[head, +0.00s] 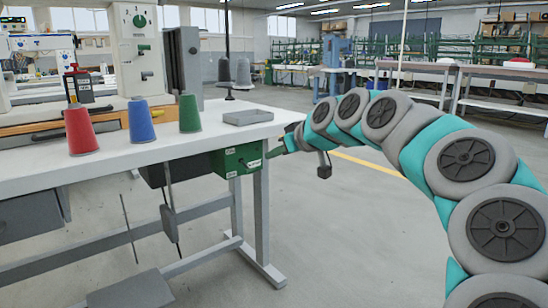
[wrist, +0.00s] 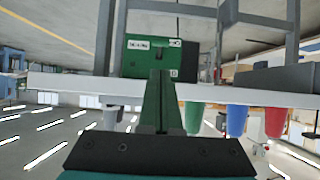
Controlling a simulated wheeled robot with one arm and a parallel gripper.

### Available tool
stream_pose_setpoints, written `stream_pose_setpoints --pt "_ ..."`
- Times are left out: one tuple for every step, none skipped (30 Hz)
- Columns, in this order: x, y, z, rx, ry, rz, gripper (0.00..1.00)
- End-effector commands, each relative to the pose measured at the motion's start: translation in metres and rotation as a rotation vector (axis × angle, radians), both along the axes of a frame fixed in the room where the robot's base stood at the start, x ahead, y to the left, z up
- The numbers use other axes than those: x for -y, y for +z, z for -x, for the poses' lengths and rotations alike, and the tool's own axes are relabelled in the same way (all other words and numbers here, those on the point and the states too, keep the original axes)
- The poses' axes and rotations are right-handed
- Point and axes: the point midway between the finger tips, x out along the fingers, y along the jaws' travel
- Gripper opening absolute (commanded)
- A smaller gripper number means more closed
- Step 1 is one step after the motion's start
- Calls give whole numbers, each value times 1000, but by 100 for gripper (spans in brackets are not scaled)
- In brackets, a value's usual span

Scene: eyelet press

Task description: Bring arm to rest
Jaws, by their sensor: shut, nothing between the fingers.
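My gripper (head: 275,152) is at the end of my teal and grey arm, which arches in from the right. Its green fingers are shut and empty, pointing at the green control box (head: 231,160) under the white table's right end. In the wrist view, which is upside down, the closed fingers (wrist: 161,76) reach toward the green box (wrist: 137,62), overlapping its lower part in the picture. The box carries white labels and a dark slot. I cannot tell whether the fingertips touch it.
The white table (head: 225,137) bears red (head: 80,130), blue (head: 140,120) and green (head: 189,114) thread cones, a grey tray (head: 248,117) and a machine (head: 140,50). A pedal (head: 130,290) is below. The floor right of the table legs is clear.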

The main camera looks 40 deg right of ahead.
Motion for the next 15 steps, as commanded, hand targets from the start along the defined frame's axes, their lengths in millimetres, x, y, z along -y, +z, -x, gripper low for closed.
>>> stream_pose_setpoints --pt "0 0 0 0 0 0 0" --pt "0 0 0 0 0 0 0" --pt "0 0 0 0 0 0 0" --pt "0 0 0 0 0 0 0" --pt "0 0 0 0 0 0 0" --pt "0 0 0 0 0 0 0" --pt "0 0 0 0 0 0 0" --pt "0 0 0 1 0 0 0" --pt "0 0 0 0 0 0 0" --pt "0 0 0 0 0 0 0" --pt "0 0 0 0 0 0 0" --pt "-1 0 0 0 1 0 0" --pt "-2 0 0 -2 4 0 0" --pt "-6 0 -1 -6 8 0 0" --pt "-14 0 -1 -16 19 -2 0"
